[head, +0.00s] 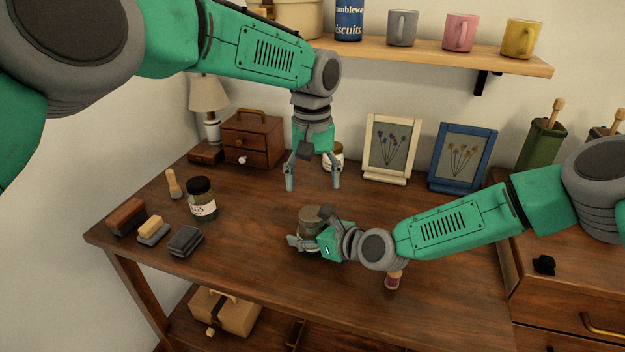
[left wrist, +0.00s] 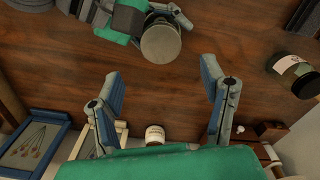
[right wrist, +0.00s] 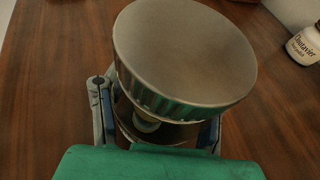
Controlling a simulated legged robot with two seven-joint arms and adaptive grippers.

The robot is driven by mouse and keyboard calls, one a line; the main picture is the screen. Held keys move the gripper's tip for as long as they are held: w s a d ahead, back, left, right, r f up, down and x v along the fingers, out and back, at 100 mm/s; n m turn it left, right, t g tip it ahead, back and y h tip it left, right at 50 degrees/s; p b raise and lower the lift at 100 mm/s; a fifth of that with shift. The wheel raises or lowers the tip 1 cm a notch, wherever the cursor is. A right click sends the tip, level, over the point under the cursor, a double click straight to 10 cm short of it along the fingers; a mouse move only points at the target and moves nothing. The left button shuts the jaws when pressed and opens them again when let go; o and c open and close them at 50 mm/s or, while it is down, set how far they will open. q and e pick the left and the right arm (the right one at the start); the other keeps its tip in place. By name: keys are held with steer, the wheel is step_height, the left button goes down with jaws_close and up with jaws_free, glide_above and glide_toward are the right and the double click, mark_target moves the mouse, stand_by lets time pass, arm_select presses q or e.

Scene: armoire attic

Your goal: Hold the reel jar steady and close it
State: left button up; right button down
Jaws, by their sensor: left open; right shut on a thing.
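The reel jar (head: 310,228) stands on the wooden table, a glass jar with a dull metal lid (right wrist: 185,50) on its top. A pale reel (right wrist: 146,122) shows through the glass under the lid's rim. I cannot tell how tightly the lid sits. My right gripper (head: 312,244) is shut around the jar's body, below the lid. My left gripper (head: 313,184) is open and empty, fingers pointing down, above and behind the jar. In the left wrist view the round lid (left wrist: 161,42) lies beyond the open fingers (left wrist: 165,95), apart from them.
A dark-lidded jar (head: 202,200), brushes (head: 153,229) and a small wooden chest (head: 252,138) stand left. A small labelled jar (head: 336,160) and two picture frames (head: 391,148) stand behind. A small reddish object (head: 393,282) lies by my right forearm.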

mark_target(313, 212)
arm_select(q)
steer(key=shift+f, duration=4)
steer(key=c, duration=1.2)
steer(key=m, duration=0.6)
steer(key=shift+m, duration=0.4)
steer(key=o, duration=1.3)
